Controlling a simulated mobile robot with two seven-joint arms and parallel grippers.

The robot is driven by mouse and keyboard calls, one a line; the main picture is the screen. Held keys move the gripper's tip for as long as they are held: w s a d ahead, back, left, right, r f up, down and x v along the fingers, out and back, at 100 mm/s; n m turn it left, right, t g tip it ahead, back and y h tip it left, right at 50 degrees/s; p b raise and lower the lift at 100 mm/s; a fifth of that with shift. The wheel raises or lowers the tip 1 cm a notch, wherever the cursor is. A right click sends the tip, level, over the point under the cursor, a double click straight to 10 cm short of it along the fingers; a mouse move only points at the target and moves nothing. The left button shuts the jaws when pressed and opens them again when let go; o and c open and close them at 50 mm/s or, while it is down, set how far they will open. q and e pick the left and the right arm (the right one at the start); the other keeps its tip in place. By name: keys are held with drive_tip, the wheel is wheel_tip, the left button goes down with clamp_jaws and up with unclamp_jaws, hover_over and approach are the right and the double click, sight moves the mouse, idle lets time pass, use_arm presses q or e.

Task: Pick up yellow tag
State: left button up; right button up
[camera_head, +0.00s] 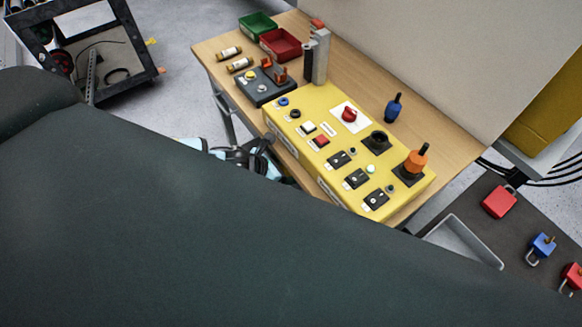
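No thing is clearly readable as a yellow tag. A small yellow piece (151,41) shows at the upper left beside the black-framed box, too small to identify. A black gripper with light blue arm parts (255,152) shows at the table's near edge, left of the yellow control panel (318,107). It seems to be my left one. Its fingers are partly hidden behind my large dark arm link in the foreground, so its opening is unclear. My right gripper is not in view.
Padlocks, including a red one (500,202), lie on a dark surface at right. A black-framed box (128,25) stands upper left.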

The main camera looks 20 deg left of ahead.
use_arm(q)
drive_tip(key=c, duration=1.1)
drive_tip(key=shift+a+r, duration=0.1)
drive_tip(key=shift+r, duration=0.05)
drive_tip(key=shift+s+a+r, duration=0.25)
drive_tip(key=shift+s+r, duration=0.15)
drive_tip(key=shift+r, duration=0.05)
drive_tip(key=s+a+r, duration=0.2)
drive_tip(key=s, duration=0.1)
drive_tip(key=s+a+r, duration=0.2)
drive_tip(key=s, duration=0.2)
drive_tip(key=s+a+r, duration=0.2)
drive_tip(key=s+r, duration=0.1)
drive_tip(key=s, duration=0.1)
drive_tip(key=shift+s+a+p, duration=0.15)
drive_tip(key=shift+a+p, duration=0.1)
drive_tip(key=shift+p, duration=0.05)
